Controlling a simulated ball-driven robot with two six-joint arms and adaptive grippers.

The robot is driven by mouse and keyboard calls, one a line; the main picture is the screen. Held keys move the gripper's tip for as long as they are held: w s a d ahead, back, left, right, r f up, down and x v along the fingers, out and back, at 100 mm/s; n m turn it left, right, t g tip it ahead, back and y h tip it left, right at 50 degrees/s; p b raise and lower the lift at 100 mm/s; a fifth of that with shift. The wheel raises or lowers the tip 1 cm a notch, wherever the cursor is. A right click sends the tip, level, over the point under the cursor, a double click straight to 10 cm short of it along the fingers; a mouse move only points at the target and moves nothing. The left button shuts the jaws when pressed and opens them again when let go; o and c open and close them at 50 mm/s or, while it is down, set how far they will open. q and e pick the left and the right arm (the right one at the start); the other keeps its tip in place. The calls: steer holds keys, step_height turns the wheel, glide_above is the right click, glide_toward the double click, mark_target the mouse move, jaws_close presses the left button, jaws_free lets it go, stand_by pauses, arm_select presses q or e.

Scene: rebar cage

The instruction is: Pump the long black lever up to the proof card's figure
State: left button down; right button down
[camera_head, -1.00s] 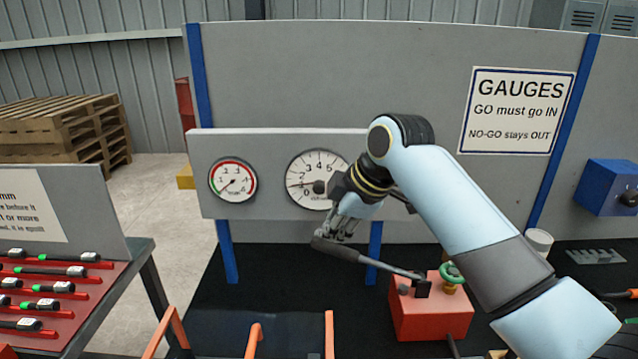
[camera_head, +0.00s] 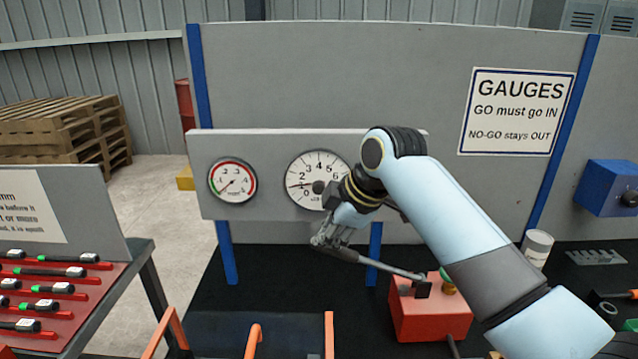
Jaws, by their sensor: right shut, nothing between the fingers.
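The long black lever (camera_head: 385,267) slants up and left from the red pump box (camera_head: 432,316) to its dark grip. My right gripper (camera_head: 322,243) is shut and empty at the lever's grip end; it hides the tip, and I cannot tell whether they touch. The large white gauge (camera_head: 318,165) is on the grey panel behind, its right edge covered by my right wrist. Its needle points left, below the 2. A smaller gauge with a red arc (camera_head: 232,181) is to its left. I cannot make out a proof card. My left gripper is not in view.
A white cup (camera_head: 538,243) stands right of my right forearm. A blue box (camera_head: 608,187) is on the right wall. A tool rack (camera_head: 55,300) stands at left. Orange bars (camera_head: 328,335) rise at the front.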

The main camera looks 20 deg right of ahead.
steer(key=shift+w+a+f, duration=0.1)
steer(key=shift+a+f, duration=0.1)
steer(key=shift+f, duration=0.3)
steer(key=shift+w+a+f, duration=0.1)
steer(key=shift+a+f, duration=0.1)
steer(key=shift+f, duration=0.55)
steer(key=shift+w+a+f+b, duration=0.1)
steer(key=shift+a+f+b, duration=0.1)
steer(key=shift+f+b, duration=0.3)
steer(key=shift+f, duration=0.15)
